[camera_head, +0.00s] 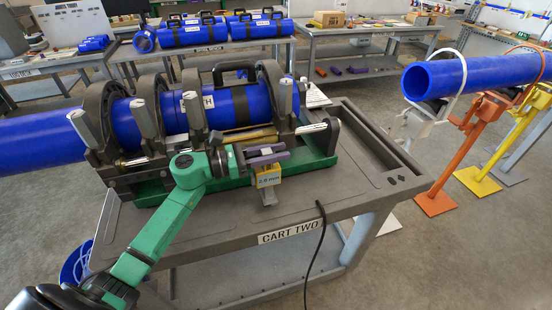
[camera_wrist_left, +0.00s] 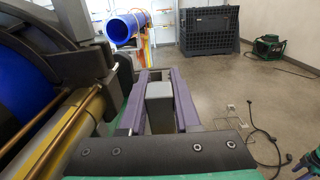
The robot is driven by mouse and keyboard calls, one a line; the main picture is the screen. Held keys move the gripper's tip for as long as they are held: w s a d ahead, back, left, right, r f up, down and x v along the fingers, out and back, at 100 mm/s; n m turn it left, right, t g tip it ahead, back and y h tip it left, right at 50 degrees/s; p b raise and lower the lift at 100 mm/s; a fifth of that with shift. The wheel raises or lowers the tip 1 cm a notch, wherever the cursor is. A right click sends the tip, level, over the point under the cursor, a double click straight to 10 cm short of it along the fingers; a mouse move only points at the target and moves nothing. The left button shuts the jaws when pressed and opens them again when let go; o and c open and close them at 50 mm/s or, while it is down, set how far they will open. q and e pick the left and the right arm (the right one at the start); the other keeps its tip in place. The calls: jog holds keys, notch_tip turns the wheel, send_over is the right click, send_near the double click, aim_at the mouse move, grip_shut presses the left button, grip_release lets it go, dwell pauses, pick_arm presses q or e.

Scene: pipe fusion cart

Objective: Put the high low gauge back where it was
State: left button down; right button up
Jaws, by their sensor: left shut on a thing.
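The high low gauge (camera_head: 268,181) has a yellow block with a label that seems to read "2.0 mm" and a grey stem below it. It is upright over the cart top, in front of the fusion machine's right end. My left gripper (camera_head: 266,156) is shut on its upper part, with purple fingers on both sides. In the left wrist view a grey part of the gauge (camera_wrist_left: 160,105) sits between the fingers (camera_wrist_left: 158,100). I cannot tell whether its foot touches the cart top.
The fusion machine (camera_head: 265,92) with blue pipe and a black-handled part stands just behind the gauge. The cart top (camera_head: 350,190) is bare to the right. A black cable (camera_head: 322,225) hangs over its front edge. A blue pipe (camera_head: 470,75) rests on stands at right.

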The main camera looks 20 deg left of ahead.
aim_at(276, 166)
pick_arm(q)
notch_tip(276, 166, down, 3)
jog(key=shift+r, duration=0.1)
jog(key=shift+f, duration=0.25)
jog(key=c, duration=0.6)
grip_release()
jog(key=shift+r, duration=0.1)
